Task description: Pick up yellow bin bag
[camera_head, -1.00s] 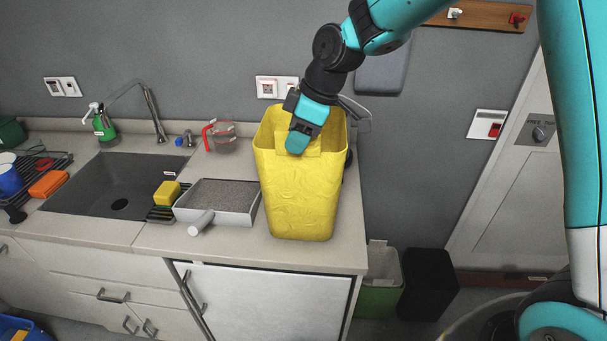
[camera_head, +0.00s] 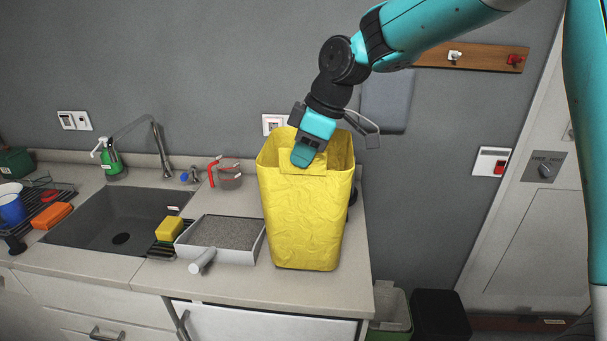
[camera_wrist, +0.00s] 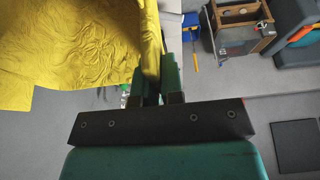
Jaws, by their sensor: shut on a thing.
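The yellow bin bag (camera_head: 303,222) is a tall, crinkled, open-topped bag, upright in front of the counter's right end in the head view. My gripper (camera_head: 303,155) is at its near upper rim, shut on the bag's edge. In the wrist view the yellow bag (camera_wrist: 70,45) fills the upper left, and its edge runs between the two green fingers of my gripper (camera_wrist: 157,80). The bag's underside is hidden, and I cannot tell whether it touches the counter.
The counter (camera_head: 150,283) holds a sink (camera_head: 115,225), a grey litter tray (camera_head: 222,235), a yellow sponge (camera_head: 169,229) and a measuring jug (camera_head: 228,175). A green bin (camera_head: 390,310) and a black bin (camera_head: 440,315) stand on the floor at the right.

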